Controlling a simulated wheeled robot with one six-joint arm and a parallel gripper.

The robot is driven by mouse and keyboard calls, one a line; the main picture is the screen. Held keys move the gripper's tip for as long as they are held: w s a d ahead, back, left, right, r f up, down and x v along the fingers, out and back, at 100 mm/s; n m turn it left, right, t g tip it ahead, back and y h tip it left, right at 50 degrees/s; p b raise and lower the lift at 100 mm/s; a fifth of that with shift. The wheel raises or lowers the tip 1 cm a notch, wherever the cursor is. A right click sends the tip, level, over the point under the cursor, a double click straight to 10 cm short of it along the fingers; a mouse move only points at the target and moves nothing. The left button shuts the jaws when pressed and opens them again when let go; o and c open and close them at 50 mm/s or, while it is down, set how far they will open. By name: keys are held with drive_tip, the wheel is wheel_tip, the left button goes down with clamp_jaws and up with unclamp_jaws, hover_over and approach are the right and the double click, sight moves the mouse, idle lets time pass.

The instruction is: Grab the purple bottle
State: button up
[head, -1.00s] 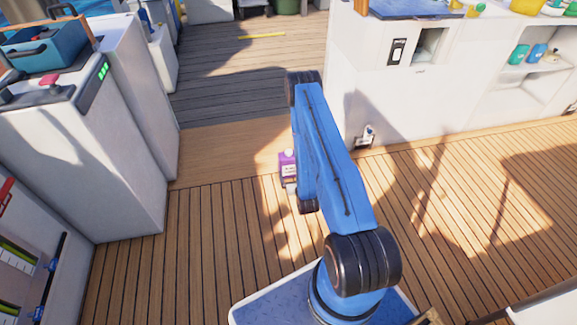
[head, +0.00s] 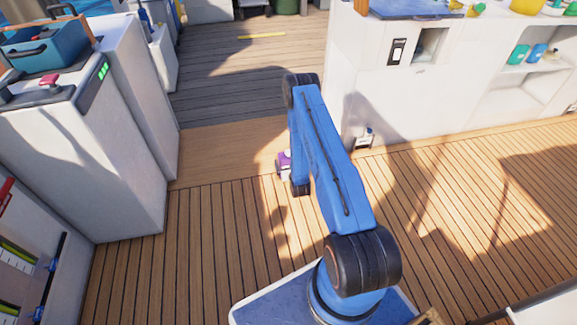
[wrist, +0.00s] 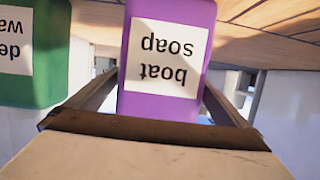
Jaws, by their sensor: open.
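The purple bottle (head: 285,157) stands beyond my arm in the head view, partly hidden by the blue arm links. In the wrist view the purple bottle (wrist: 165,85) fills the middle, its white "boat soap" label upside down. My gripper (wrist: 163,100) is open, with one finger on each side of the bottle. I cannot tell whether either finger touches it. The bottle's lower part, as it stands, runs out of the top of the wrist view.
A green bottle (wrist: 35,60) with a white label is close beside the purple one in the wrist view. White cabinets (head: 85,150) stand at the left, and a white counter (head: 430,95) at the back right. The wooden deck (head: 210,225) is clear left of my arm.

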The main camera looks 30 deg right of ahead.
drive_tip(key=shift+w, duration=0.2)
drive_tip(key=c, duration=1.8)
